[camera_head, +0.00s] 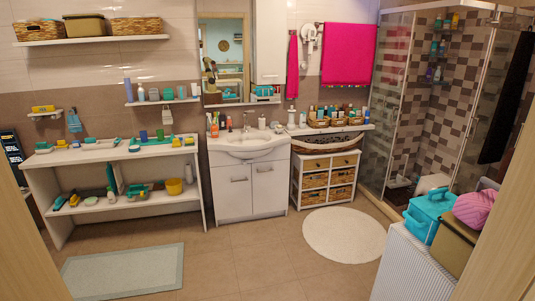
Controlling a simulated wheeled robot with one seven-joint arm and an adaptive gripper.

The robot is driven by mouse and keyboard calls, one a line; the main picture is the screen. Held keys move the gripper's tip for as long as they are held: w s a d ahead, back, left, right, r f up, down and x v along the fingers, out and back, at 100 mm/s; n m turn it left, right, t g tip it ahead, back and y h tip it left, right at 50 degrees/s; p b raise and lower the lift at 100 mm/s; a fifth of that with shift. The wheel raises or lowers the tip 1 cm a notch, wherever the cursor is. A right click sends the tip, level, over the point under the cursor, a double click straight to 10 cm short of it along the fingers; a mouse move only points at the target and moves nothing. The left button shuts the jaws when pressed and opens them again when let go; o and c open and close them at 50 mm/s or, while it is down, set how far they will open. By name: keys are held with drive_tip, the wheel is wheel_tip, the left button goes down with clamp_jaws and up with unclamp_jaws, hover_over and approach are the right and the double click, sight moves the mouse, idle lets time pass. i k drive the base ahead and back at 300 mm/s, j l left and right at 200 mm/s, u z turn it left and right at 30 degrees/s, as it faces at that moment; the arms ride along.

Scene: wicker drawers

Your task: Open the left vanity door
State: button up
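The white vanity (249,215) stands against the back wall near the middle of the head view, under a white sink (248,146). Its left door (232,195) is shut, with a small horizontal handle (239,180) near its top. Its right door (269,189) is also shut, with a similar handle (264,170). My gripper and arm do not show in this view.
An open white shelf unit (55,215) with bottles stands left of the vanity. A wicker-drawer cabinet (316,180) stands to its right. A grey mat (123,271) and a round rug (344,234) lie on the floor. Bare tile (245,265) lies before the vanity.

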sight(232, 185)
drive_tip(key=i+j+u, duration=0.1)
drive_tip(key=i+u, duration=0.2)
drive_tip(key=i, duration=0.7)
drive_tip(key=i+l+u, duration=0.1)
drive_tip(key=i+u, duration=0.15)
drive_tip(key=i, duration=0.8)
drive_tip(key=i+u, duration=0.1)
drive_tip(key=i, duration=0.95)
drive_tip(key=i+l+u, duration=0.1)
drive_tip(key=i, duration=0.9)
drive_tip(key=i+l+u, duration=0.25)
drive_tip(key=i, duration=0.7)
drive_tip(key=j, duration=0.1)
